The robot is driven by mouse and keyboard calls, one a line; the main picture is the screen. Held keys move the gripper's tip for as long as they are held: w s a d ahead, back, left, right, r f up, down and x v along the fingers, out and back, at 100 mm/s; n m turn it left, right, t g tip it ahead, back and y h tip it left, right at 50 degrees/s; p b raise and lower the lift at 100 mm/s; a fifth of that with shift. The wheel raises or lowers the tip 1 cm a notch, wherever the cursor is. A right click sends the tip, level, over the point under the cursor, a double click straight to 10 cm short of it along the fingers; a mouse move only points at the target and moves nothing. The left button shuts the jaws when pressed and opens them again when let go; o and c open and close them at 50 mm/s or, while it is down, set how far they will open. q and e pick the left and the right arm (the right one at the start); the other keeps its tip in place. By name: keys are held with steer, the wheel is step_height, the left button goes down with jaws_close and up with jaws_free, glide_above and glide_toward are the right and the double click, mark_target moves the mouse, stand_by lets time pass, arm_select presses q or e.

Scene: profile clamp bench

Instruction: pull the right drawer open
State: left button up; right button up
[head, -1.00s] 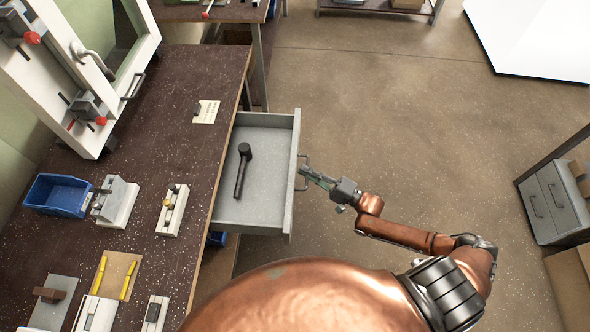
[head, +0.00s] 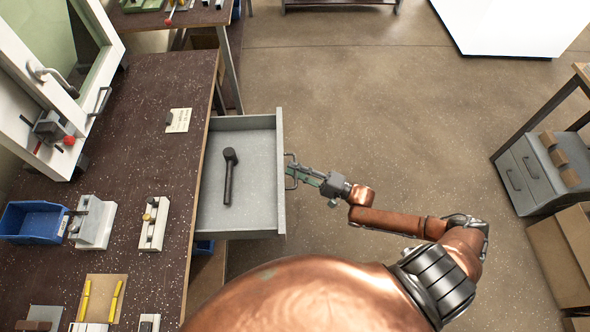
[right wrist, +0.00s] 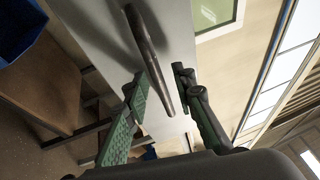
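The grey drawer (head: 255,217) of the dark workbench stands well out from the bench edge, with a black hammer-like tool (head: 229,176) lying inside. Its bar handle (head: 288,183) is on the front face. In the right wrist view the handle (right wrist: 147,48) runs between the green-padded fingers (right wrist: 168,92); the exact contact is partly hidden. My left gripper is not in view.
On the bench top (head: 150,85) are a blue bin (head: 32,222), clamp blocks (head: 93,225) and a white machine frame (head: 40,140). A grey drawer cabinet (head: 530,175) stands at far right. The floor (head: 390,110) between is clear.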

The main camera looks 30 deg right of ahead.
steer(key=v, duration=1.2)
stand_by(0.5)
